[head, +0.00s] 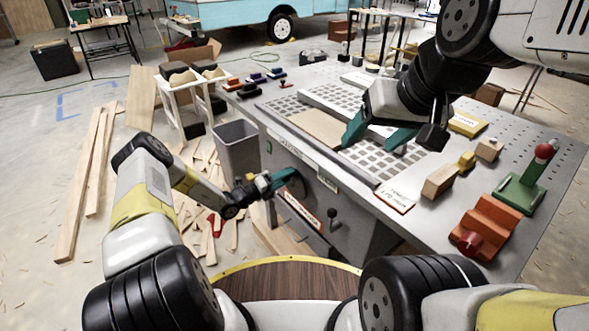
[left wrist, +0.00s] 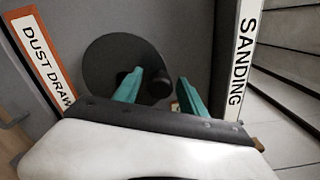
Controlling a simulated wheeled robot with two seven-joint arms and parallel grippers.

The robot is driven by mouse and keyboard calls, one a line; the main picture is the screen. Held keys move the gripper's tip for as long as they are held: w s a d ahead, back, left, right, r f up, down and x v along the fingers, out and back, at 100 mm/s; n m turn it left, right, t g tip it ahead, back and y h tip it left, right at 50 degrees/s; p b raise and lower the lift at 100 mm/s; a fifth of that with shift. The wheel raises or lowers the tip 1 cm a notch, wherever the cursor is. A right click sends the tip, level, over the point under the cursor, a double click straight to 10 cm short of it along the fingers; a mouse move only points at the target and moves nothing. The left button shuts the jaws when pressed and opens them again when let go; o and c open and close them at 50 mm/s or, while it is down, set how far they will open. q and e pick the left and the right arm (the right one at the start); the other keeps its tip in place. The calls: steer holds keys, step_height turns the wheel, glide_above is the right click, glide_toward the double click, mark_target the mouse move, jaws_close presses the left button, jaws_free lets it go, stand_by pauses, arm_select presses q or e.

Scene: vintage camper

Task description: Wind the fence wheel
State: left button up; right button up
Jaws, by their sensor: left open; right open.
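The fence wheel (left wrist: 105,62) is a dark round disc on the grey front panel of the machine, with a dark handle knob (left wrist: 159,88) sticking out near its right rim. In the head view the wheel (head: 297,184) is partly hidden by my left gripper (head: 280,179). In the left wrist view my left gripper (left wrist: 160,88) is open, its teal fingers on either side of the knob in the picture. I cannot tell if they touch it. My right gripper (head: 376,135) is open and empty above the perforated machine top.
A SANDING label (left wrist: 242,50) and a DUST DRAW label (left wrist: 45,55) flank the wheel. A grey bin (head: 238,148) stands left of the machine. Wood blocks (head: 440,181) and an orange block (head: 486,226) lie on the table top (head: 540,130). Scrap wood covers the floor.

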arm_select(q)
steer(key=shift+s+a, duration=0.1)
steer(key=shift+v, duration=2.35)
steer(key=v, duration=0.8)
steer(key=s+d+r+m+g+y, duration=0.25)
steer(key=s+r+m+g, duration=0.25)
steer(key=r+m, duration=0.65)
steer(key=s+d+r+m+g+y, duration=0.1)
steer(key=s+d+r+m+g, duration=0.35)
steer(key=r+m, duration=0.7)
steer(key=s+a+r+m+t+y, duration=0.2)
steer(key=s+a+r+m+y, duration=0.2)
steer(key=s+r+m, duration=0.4)
steer(key=s+a+r+m+t+y, duration=0.3)
steer(key=s+a+r+m+y, duration=0.2)
steer(key=s, duration=0.8)
steer(key=shift+s+r+m, duration=0.25)
steer(key=shift+r+m, duration=1.55)
steer(key=shift+r, duration=0.9)
